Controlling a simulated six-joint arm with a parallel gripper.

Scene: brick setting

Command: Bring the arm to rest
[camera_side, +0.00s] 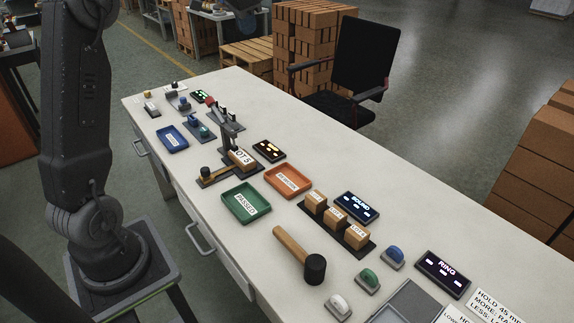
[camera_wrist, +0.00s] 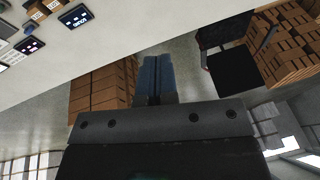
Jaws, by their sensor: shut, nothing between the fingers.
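My gripper (camera_wrist: 157,60) shows in the wrist view with its two blue-grey fingers shut together and nothing between them. It is held up, away from the white table (camera_wrist: 90,40), with stacked boxes and a chair beyond it. In the side view my arm stands at the left beside the table (camera_side: 420,205). A dark piece at the top edge of the side view may be part of my arm's end; I cannot tell. The gripper's fingers are not seen there. No object is held.
On the table are a green tray (camera_side: 246,202), an orange tray (camera_side: 288,181), a blue tray (camera_side: 172,138), a mallet (camera_side: 300,255), wooden blocks on a dark rack (camera_side: 337,228) and several buttons. A black chair (camera_side: 360,65) and brick-coloured stacks (camera_side: 305,45) stand behind the table.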

